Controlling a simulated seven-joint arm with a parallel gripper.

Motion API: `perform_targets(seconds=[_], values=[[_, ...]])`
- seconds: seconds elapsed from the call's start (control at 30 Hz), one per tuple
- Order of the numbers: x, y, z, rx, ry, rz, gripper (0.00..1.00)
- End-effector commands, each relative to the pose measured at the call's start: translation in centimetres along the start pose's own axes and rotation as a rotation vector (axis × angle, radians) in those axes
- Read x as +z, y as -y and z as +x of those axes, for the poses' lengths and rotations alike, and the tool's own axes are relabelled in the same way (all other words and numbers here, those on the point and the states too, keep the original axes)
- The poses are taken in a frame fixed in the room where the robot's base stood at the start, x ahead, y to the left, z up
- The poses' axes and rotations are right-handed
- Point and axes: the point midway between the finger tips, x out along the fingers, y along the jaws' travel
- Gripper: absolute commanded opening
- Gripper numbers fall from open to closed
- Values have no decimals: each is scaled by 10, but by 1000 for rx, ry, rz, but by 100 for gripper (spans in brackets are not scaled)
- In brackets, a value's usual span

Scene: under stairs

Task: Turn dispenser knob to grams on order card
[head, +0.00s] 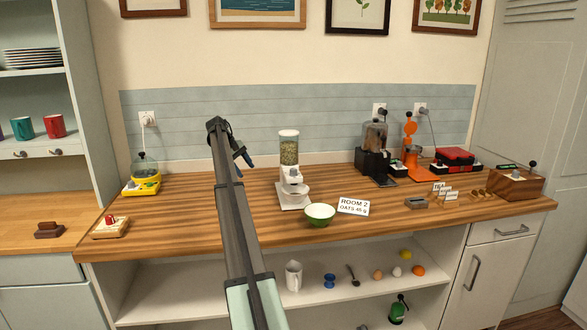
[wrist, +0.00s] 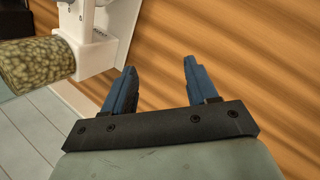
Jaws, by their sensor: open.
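The dispenser (head: 289,150) stands on the wooden counter, a clear cylinder of grain on a white body and base. A small grey knob (head: 294,173) seems to sit on its front; its setting is too small to read. The order card (head: 354,206) reads "ROOM 2 OATS 45 g". A green bowl (head: 319,215) stands in front of the dispenser, left of the card. My gripper (head: 246,158) is open and empty, left of the dispenser and apart from it. In the wrist view, the blue fingers (wrist: 161,66) are spread over bare wood, with the dispenser's white body (wrist: 92,48) at upper left.
A yellow-based appliance (head: 143,180) stands at the left. A black machine (head: 374,155), an orange device (head: 410,150) and a red box (head: 455,157) stand at the right. Small cards (head: 444,191) and a wooden box (head: 514,183) lie further right. Counter around the bowl is mostly clear.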

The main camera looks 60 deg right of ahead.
Motion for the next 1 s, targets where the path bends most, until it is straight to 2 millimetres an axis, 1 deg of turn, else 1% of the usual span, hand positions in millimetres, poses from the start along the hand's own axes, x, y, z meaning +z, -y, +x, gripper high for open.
perform_targets(seconds=[0.03, 0.07, 0.1, 0.17, 0.2, 0.3, 0.4, 0.5, 0.63, 0.77, 0.87, 1.0], values=[[15, -29, 1, -48, -18, -56, 58], [22, -41, 0, -77, -33, -100, 58], [33, -58, 0, -113, -56, -158, 58], [50, -83, -1, -162, -98, -245, 58], [62, -98, -2, -192, -129, -304, 58], [90, -134, -6, -247, -212, -437, 58], [114, -162, -11, -279, -290, -551, 58], [132, -181, -14, -295, -351, -634, 58], [145, -194, -18, -302, -397, -696, 58], [147, -194, -14, -303, -409, -714, 58], [145, -190, -4, -303, -409, -714, 58], [139, -180, 15, -304, -407, -713, 58]])
